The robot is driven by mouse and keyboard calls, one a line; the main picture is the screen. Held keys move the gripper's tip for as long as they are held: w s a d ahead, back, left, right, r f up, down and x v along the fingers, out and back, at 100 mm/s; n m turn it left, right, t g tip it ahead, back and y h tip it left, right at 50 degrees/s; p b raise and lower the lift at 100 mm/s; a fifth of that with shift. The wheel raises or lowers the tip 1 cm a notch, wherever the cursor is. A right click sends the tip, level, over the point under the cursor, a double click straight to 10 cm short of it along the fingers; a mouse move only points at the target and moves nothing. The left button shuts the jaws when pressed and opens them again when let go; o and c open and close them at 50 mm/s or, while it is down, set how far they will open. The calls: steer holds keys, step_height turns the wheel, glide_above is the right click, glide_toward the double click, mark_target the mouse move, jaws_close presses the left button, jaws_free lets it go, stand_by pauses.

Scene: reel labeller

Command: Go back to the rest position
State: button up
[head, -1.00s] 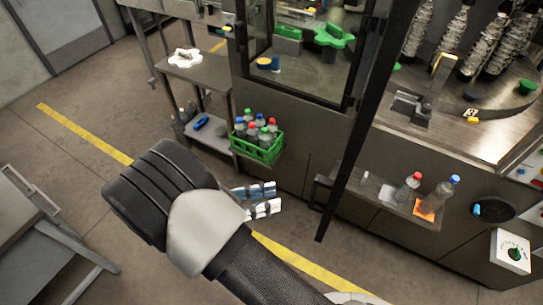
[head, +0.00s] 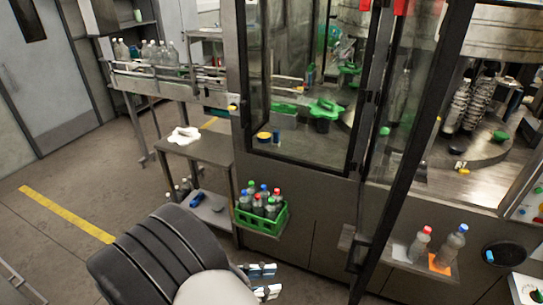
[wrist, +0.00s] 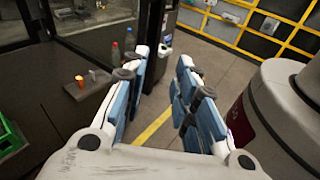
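My gripper (wrist: 160,105) is open in the wrist view, its two blue-padded fingers apart with only floor showing between them. In the head view my gripper (head: 262,281) shows at the bottom, past the end of my dark arm link. It is clear of the machine front and below the green crate (head: 262,219). Nothing is held in it.
The green crate with several bottles sits on a small shelf at the machine front. Two bottles, one red-capped (head: 420,244) and one blue-capped (head: 450,246), stand on a ledge at right. A side table (head: 203,148) holds a white cloth (head: 184,134). Floor at left is clear.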

steer(key=s+d+m+g+y+b, duration=0.4)
steer(key=d+m+g+y+b, duration=0.25)
steer(key=d, duration=0.45)
steer(key=s+d+f+m+t+y+b, duration=0.3)
steer(key=s+m+t+y+b, duration=0.4)
steer(key=m, duration=0.6)
steer(key=d+t+y+b, duration=0.1)
steer(key=y+b, duration=0.1)
steer(key=shift+s+d+b, duration=0.3)
steer(key=shift+s, duration=0.1)
